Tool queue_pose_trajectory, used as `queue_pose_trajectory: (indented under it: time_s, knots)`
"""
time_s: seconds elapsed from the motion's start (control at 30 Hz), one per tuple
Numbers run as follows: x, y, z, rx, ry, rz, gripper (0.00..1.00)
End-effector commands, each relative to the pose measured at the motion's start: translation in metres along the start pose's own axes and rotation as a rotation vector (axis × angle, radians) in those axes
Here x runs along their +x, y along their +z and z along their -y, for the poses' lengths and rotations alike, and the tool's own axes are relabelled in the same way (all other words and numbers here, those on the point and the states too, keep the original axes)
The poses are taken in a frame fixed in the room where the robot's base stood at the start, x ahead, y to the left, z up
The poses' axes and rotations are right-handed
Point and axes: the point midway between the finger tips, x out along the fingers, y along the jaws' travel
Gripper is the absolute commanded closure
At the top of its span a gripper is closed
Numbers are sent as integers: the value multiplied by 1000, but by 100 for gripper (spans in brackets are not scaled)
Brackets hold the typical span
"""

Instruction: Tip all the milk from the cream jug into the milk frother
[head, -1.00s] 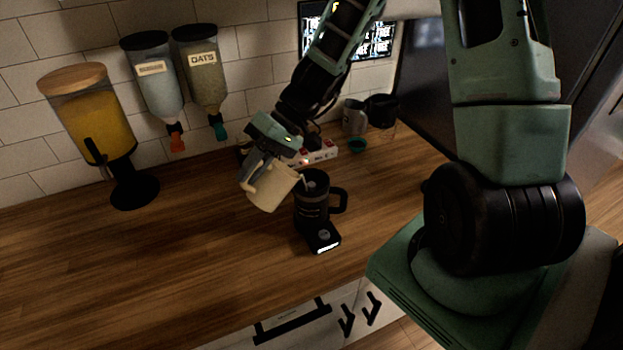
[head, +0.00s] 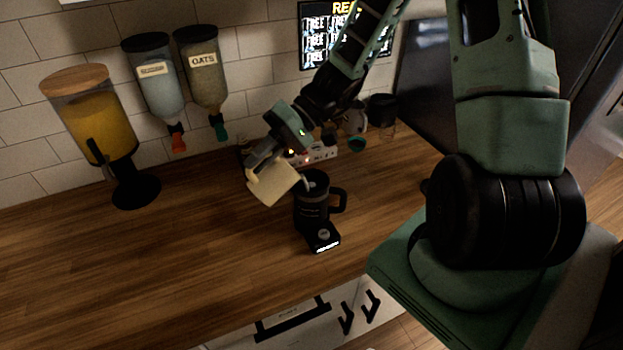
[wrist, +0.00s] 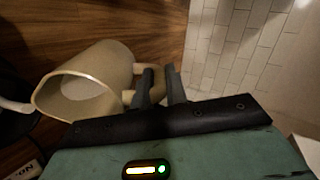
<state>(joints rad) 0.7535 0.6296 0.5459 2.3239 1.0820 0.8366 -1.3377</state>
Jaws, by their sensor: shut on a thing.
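The cream jug (head: 272,186) is pale cream and held up in the air, tipped strongly to the right. Its mouth is beside and just above the top of the milk frother (head: 312,207), a black jug-like device with a handle, upright on a base. My gripper (head: 254,163) is shut on the jug's handle, also seen in the wrist view (wrist: 160,75). There the jug (wrist: 100,72) shows its open mouth with some white milk inside. A white streak leaves the lip towards the dark frother at the left edge. The milk level inside the frother is hidden.
A juice dispenser (head: 92,125) stands at the left, and two wall dispensers (head: 205,75) hang behind. A red and white box (head: 322,153) lies behind the frother. The wooden counter (head: 180,260) in front and to the left is clear.

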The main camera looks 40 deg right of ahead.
Motion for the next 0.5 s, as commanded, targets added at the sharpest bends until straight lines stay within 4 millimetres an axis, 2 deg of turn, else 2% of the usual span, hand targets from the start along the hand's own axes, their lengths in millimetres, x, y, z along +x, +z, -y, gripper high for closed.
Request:
queue_pose_trajectory:
  time_s: [0.5]
  knots:
    - [-17, -1, 3, 0, -128, -27, 100]
